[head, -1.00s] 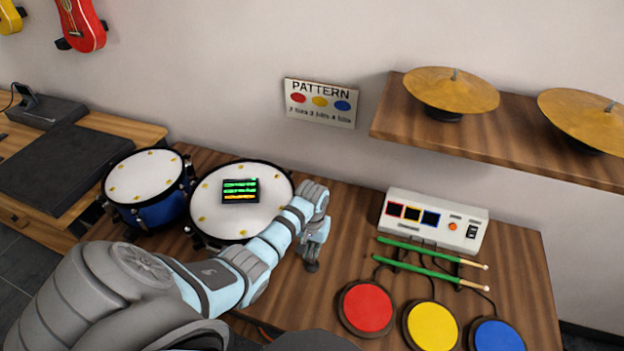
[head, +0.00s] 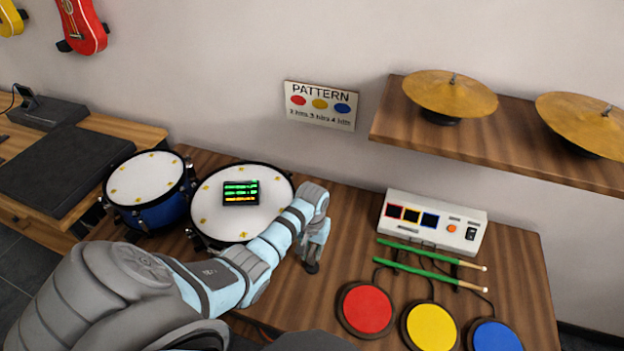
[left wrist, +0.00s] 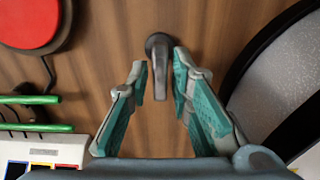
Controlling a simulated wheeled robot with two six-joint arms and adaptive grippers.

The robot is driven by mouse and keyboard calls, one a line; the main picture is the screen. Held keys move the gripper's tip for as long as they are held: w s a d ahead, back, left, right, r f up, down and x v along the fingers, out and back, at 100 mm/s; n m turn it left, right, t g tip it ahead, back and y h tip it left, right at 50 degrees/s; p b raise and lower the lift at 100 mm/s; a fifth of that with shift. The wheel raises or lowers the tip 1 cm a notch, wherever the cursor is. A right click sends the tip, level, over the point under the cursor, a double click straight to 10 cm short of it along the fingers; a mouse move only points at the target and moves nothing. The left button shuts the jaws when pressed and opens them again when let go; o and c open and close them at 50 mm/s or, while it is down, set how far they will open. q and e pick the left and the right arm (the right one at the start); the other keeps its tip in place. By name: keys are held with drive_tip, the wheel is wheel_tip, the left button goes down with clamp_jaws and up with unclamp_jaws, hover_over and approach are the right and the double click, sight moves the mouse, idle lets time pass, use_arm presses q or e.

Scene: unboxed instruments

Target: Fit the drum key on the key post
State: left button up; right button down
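My left gripper (head: 312,258) points down over the wooden table, between the white drum and the red pad. In the left wrist view, its two teal-lined fingers (left wrist: 161,75) stand apart. A dark grey piece (left wrist: 158,58) lies between them, with a rounded wider end and a narrow stem. Thin strips of wood show between the stem and the fingers, so they do not appear to press on it. I cannot tell whether this piece is the drum key or the key post. In the head view, the hand mostly hides that spot. My right gripper is out of view.
The white-topped drum (head: 215,222) is close on the left, with a small display (head: 241,192) on it. The red pad (head: 367,309) is close on the right. Green drumsticks (head: 420,265) and a white control box (head: 434,221) lie further right. A cymbal shelf (head: 520,139) overhangs the back right.

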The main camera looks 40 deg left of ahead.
use_arm(q)
drive_tip(key=shift+o, duration=0.7)
wheel_tip(320, 180, up, 12)
idle(0.4)
